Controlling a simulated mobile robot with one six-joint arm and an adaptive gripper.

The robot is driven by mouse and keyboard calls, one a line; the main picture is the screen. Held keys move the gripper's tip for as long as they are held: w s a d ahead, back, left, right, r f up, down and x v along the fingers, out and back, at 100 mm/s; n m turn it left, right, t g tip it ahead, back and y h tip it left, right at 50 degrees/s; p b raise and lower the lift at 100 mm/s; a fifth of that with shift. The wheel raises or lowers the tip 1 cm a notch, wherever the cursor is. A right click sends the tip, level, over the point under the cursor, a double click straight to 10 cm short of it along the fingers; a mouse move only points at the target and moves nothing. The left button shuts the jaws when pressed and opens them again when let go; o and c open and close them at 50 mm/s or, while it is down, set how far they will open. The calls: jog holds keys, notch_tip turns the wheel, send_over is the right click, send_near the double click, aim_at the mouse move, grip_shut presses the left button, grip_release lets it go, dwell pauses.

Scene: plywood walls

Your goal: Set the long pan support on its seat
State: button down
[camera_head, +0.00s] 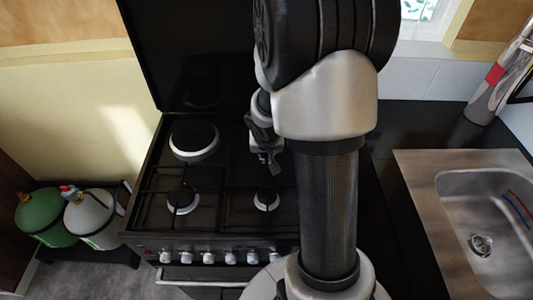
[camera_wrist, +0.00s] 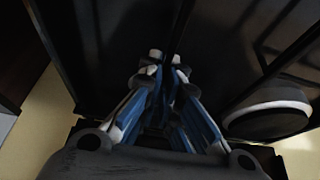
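The black gas cooker (camera_head: 210,243) has dark pan-support bars (camera_head: 150,192) around its front left burner. More dark bars (camera_head: 236,207) lie around the front right burner. I cannot tell which of these belongs to the long pan support. My gripper (camera_head: 270,164) points down over the right rear part of the cooker top, partly hidden by my arm. In the wrist view its blue-and-grey fingers (camera_wrist: 164,66) come close together at the tips. Whether a dark bar is between them is too dark to tell.
A large round burner (camera_head: 194,139) stands bare at the back left, with the raised black lid (camera_head: 190,50) behind it. Control knobs (camera_head: 208,258) line the front. A steel sink (camera_head: 490,215) is at the right. Green (camera_head: 45,217) and grey (camera_head: 92,220) gas bottles stand left.

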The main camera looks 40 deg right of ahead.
jog(key=shift+f+b, duration=1)
jog(key=shift+f, duration=0.45)
dwell(0.5)
jog(key=c, duration=1.7)
grip_release()
jog(key=shift+f, duration=0.1)
jog(key=shift+s+a+r, duration=0.1)
jog(key=shift+s+r, duration=0.1)
jog(key=shift+r, duration=0.5)
jog(key=v, duration=1)
jog(key=shift+s+a+r, duration=0.1)
jog(key=shift+r, duration=0.25)
jog(key=shift+a, duration=0.1)
